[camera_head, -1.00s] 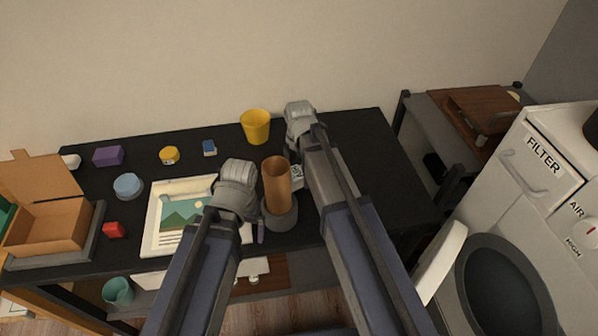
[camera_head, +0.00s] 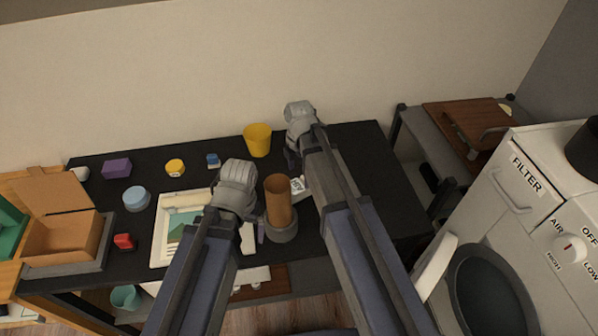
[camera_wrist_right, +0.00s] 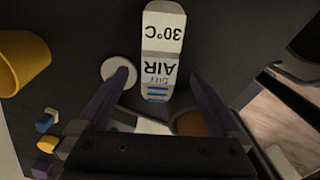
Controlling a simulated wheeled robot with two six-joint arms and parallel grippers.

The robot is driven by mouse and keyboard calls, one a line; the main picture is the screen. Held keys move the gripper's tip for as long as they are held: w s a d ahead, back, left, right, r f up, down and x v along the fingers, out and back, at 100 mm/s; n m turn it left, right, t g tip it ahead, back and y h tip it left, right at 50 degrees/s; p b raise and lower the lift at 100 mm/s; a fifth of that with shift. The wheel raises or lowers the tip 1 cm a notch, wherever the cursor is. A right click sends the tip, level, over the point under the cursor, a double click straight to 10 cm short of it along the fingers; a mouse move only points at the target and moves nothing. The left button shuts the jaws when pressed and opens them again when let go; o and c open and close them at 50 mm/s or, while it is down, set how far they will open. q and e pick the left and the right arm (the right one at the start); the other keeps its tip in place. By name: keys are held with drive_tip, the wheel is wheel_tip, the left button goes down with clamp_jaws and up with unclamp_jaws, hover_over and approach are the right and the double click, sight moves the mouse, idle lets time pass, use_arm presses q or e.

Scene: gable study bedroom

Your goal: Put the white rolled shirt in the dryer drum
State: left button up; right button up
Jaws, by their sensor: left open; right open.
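I cannot pick out the white rolled shirt for certain. A small white rounded thing (camera_head: 80,173) shows at the table's far left, behind the cardboard box, too small to identify. The dryer drum (camera_head: 492,292) is the dark round opening in the white dryer (camera_head: 478,222) at the right, its door (camera_head: 436,266) swung open. My left gripper (camera_head: 238,205) is over the table beside a brown cylinder, its fingers mostly hidden. My right gripper (camera_head: 297,160) is over the table near the yellow cup. In the right wrist view its fingers (camera_wrist_right: 160,80) are apart, above a labelled white card (camera_wrist_right: 162,45).
A side table (camera_head: 425,135) stands between table and dryer. The black table's right end is clear.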

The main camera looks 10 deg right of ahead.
use_arm(q)
wheel_tip(320, 180, up, 6)
drive_tip(key=p, duration=0.5)
hover_over(247, 251)
use_arm(e)
wheel_tip(247, 251, up, 6)
drive_tip(key=h+b, duration=0.1)
drive_tip(key=b, duration=0.4)
hover_over(299, 185)
drive_tip(key=a, duration=0.1)
drive_tip(key=f, duration=0.2)
drive_tip(key=s+f, duration=0.1)
drive_tip(key=f, duration=0.1)
drive_tip(key=shift+f, duration=0.25)
drive_tip(key=shift+a+f+t+b, duration=0.2)
drive_tip(key=shift+f+t+b, duration=0.1)
use_arm(q)
drive_tip(key=f, duration=0.5)
drive_tip(key=shift+d+f, duration=0.1)
drive_tip(key=shift+d, duration=0.15)
use_arm(e)
drive_tip(key=shift+h, duration=0.3)
use_arm(q)
drive_tip(key=shift+f, duration=0.15)
